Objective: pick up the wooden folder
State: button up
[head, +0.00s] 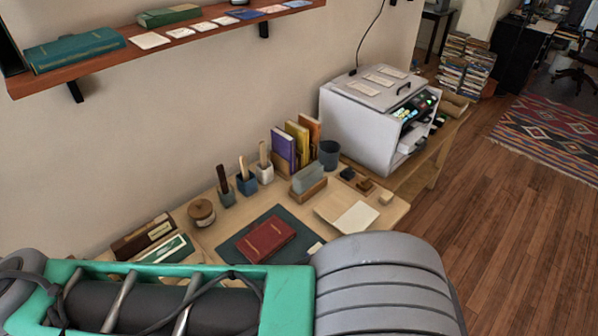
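I cannot tell for sure which thing is the wooden folder. A wooden upright holder (281,165) at the back of the desk has purple, yellow and orange books standing in it. In front of it, a small wooden stand (309,192) holds a grey-green upright piece. A flat tan folder-like item (327,209) with a pale sheet (355,218) lies to the right on the desk. A brown wooden box-like item (142,238) is at the desk's left end. My gripper is out of view; only my arm shows across the bottom, hiding the desk's front.
A red book (266,240) lies on a dark mat (235,249). Pen cups (226,197), a round wooden jar (201,212) and a dark cup (329,153) stand nearby. A white printer (365,115) is at right. A shelf (110,53) hangs above.

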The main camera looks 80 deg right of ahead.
aim_at(243, 159)
jog(key=z, duration=2.45)
